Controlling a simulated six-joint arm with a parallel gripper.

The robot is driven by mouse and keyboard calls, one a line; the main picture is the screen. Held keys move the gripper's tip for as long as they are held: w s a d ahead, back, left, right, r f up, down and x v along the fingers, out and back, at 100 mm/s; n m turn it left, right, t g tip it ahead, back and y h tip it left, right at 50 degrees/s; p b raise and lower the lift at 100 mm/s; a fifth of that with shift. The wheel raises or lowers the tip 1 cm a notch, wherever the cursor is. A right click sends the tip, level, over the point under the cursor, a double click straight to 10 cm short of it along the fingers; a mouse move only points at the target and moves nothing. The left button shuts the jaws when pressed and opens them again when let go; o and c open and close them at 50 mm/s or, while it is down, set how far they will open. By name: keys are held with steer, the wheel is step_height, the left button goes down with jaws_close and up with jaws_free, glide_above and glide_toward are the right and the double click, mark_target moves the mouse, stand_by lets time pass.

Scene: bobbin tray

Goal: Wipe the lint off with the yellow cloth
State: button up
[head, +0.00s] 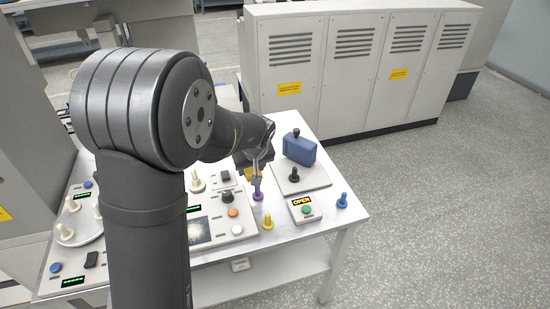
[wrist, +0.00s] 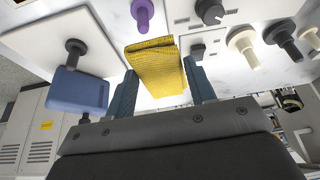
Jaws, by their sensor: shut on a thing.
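The yellow cloth (wrist: 157,68) is folded and sits between the two fingers of my gripper (wrist: 161,70) in the wrist view. My gripper is shut on it. A pale, fuzzy patch that looks like lint (head: 200,229) lies on a dark square plate on the grey control panel (head: 222,242). The gripper is behind and to the right of that patch, apart from it.
A blue block-shaped thing (head: 300,149) stands on a grey base with a black knob (head: 294,175) at right. A purple peg (head: 257,194), a yellow peg (head: 267,221) and a blue peg (head: 342,200) stand nearby.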

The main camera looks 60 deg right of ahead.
steer(key=w+a, duration=0.4)
steer(key=a, duration=0.8)
glide_above(206, 232)
steer(key=s, duration=0.1)
steer(key=f, duration=0.1)
steer(key=shift+s+a+f, duration=0.1)
steer(key=shift+a+f, duration=0.1)
steer(key=shift+f, duration=1.85)
steer(key=shift+a+f, duration=0.2)
steer(key=shift+f, duration=1.85)
steer(key=shift+w+a, duration=0.15)
steer(key=shift+w, duration=0.2)
steer(key=shift+c, duration=0.3)
steer(key=shift+w+a+f, duration=0.15)
steer(key=shift+w+a, duration=0.2)
steer(key=shift+a, duration=0.05)
steer(key=shift+w+a, duration=2.1)
steer(key=shift+a, duration=0.05)
steer(key=shift+s+d, duration=2.8)
steer(key=shift+w+a, duration=2.75)
steer(key=shift+a, duration=0.05)
steer(key=shift+s+d, duration=2.7)
step_height(206, 232, up, 2)
steer(key=shift+d+r, duration=0.1)
steer(key=shift+r, duration=0.15)
steer(key=shift+s+r, duration=0.1)
steer(key=shift+r, duration=2.85)
